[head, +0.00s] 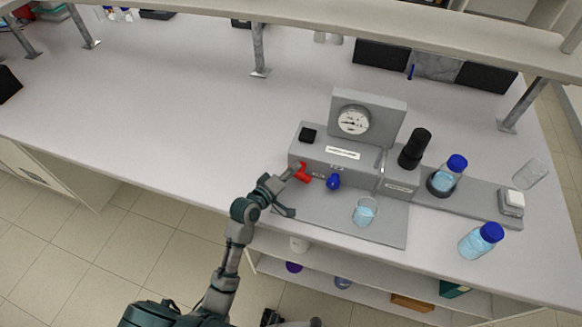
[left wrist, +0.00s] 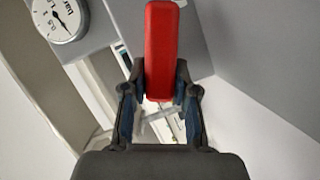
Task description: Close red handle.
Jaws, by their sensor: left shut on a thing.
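The red handle (head: 304,174) sits on the front of the grey membrane rig (head: 336,157), at its left end. In the left wrist view the red handle (left wrist: 162,50) stands upright in the picture, with its lower end between my fingers. My left gripper (head: 292,174) reaches the handle from the lower left. In the left wrist view my left gripper (left wrist: 160,88) is shut on the handle, one finger on each side. My right gripper is not in view.
A blue knob (head: 334,181) is just right of the red handle. A beaker of blue liquid (head: 365,211) stands on the rig's base plate. A gauge (head: 353,121) rises behind. The bench's left part is clear.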

